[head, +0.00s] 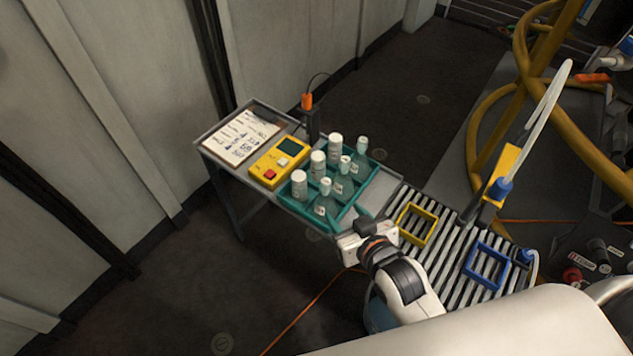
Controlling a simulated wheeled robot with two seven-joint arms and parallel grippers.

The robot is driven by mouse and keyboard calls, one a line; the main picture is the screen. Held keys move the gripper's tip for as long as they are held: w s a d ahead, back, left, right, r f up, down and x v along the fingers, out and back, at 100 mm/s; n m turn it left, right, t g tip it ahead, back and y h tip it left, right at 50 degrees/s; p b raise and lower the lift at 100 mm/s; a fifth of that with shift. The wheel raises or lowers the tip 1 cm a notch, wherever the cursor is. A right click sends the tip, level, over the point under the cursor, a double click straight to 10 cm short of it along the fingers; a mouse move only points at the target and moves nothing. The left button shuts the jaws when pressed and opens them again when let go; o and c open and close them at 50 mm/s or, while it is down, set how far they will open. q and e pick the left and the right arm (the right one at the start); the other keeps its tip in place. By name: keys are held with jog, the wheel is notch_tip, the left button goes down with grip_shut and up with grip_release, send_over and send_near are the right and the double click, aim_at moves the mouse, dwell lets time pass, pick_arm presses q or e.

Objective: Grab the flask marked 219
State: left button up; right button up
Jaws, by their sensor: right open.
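A teal crate (346,214) stands on the grey table and holds several white-capped containers. Three are clear flasks with small caps: a front one (325,204), a middle one (343,184) and a back one (361,164). Each flask has a small label, but the numbers are too small to read, so I cannot tell which is 219. Three white bottles stand beside them in the crate. My right gripper (349,246) is at the crate's near right corner, open, with nothing seen in it. Its fingers are mostly hidden by its own body. My left gripper is not in view.
A yellow device (279,162) with a red button and a clipboard (240,137) lie left of the crate. An orange-tipped tool (308,103) stands behind. A slatted roller surface at right carries a yellow frame (430,213) and a blue frame (504,254). Yellow pipes rise at upper right.

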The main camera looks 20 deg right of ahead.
aim_at(329, 195)
jog(key=x, duration=0.6)
jog(key=shift+w+a+r, duration=0.15)
jog(key=shift+w+r, duration=0.15)
jog(key=shift+w, duration=0.1)
jog(key=x, duration=0.5)
jog(key=shift+r+b, duration=0.15)
jog(key=shift+b, duration=0.25)
jog(key=shift+w+a, duration=0.1)
jog(key=shift+w, duration=0.2)
jog(key=shift+c, duration=0.3)
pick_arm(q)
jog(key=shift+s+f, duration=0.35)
pick_arm(e)
grip_shut()
